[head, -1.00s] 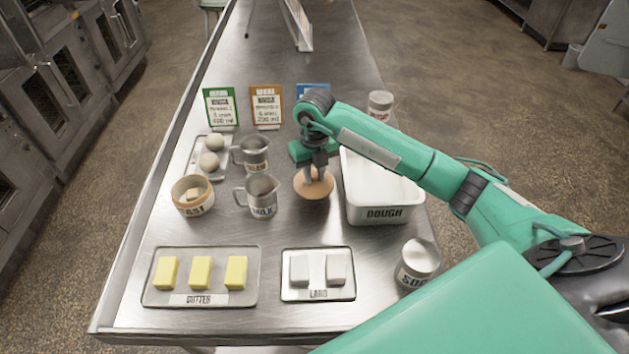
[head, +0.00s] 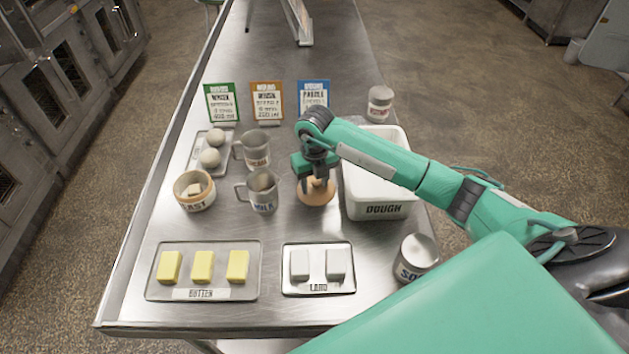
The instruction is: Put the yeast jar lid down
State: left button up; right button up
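The yeast jar lid (head: 316,196), a round tan disc with a small knob, lies flat on the steel table between the milk mug and the dough box. My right gripper (head: 318,183) points down right over it. Its fingers look spread, one on each side of the knob, which shows between them. The open yeast jar (head: 195,199), a tan-rimmed pot with pale pieces inside, stands at the left. My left gripper is not in view.
The milk mug (head: 258,204) stands close left of the lid, the dough box (head: 380,211) close right. A butter tray (head: 215,294) and a lard tray (head: 318,290) lie in front. Three recipe cards (head: 267,100) stand behind. Bare table lies between lid and lard tray.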

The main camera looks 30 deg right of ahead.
aim_at(315, 183)
jog(key=shift+r, duration=0.1)
jog(key=shift+r, duration=0.15)
notch_tip(315, 183, up, 12)
jog(key=b, duration=0.4)
dwell(0.5)
